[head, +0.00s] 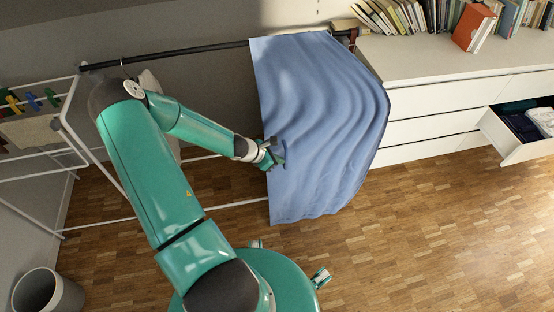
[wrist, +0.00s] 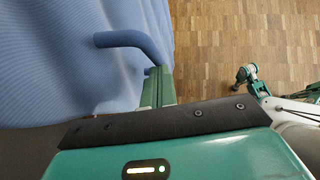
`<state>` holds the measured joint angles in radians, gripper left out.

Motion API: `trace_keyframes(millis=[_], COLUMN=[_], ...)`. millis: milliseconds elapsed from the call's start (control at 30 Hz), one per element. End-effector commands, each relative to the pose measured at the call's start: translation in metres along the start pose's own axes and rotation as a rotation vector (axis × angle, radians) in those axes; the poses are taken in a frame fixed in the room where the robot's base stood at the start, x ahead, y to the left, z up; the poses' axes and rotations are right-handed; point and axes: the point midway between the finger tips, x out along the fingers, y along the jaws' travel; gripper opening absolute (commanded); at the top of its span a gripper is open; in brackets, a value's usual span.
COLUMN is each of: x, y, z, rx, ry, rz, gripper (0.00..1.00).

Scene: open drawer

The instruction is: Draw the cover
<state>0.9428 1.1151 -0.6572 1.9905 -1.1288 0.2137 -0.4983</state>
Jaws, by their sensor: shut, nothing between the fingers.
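The cover is a blue cloth (head: 325,120) hanging in folds from a dark rod (head: 170,55), bunched toward the rod's right end. Its ribbed surface fills the left of the wrist view (wrist: 60,60). A blue bent handle (wrist: 135,40) sticks out near the cloth's edge in the wrist view. My gripper (head: 276,160) is at the cloth's left edge, about halfway down. In the wrist view its green fingers (wrist: 158,88) are shut and empty, close beside the handle. I cannot tell whether they touch it.
A white drawer unit (head: 440,72) with books on top stands at the right, one drawer (head: 520,135) open. A white rack frame (head: 90,130) with coloured clips is at the left. A bin (head: 48,292) stands lower left. Wooden floor (head: 430,230) is clear at lower right.

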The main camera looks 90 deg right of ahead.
Motion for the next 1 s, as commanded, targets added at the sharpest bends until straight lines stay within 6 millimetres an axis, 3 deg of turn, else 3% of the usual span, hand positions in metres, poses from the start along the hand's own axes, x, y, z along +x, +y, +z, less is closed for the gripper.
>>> trace_keyframes(millis=[67, 300, 700, 1000], x=[0.001, -0.029, -0.107, -0.128], y=[-0.004, 0.001, 0.003, 0.003], z=[0.004, -0.027, -0.027, -0.027], rx=[0.005, -0.001, 0.001, 0.000], ry=[-0.011, -0.003, 0.001, -0.001], rz=[-0.010, 0.000, 0.004, 0.001], gripper=[0.00, 0.00, 0.00, 0.00])
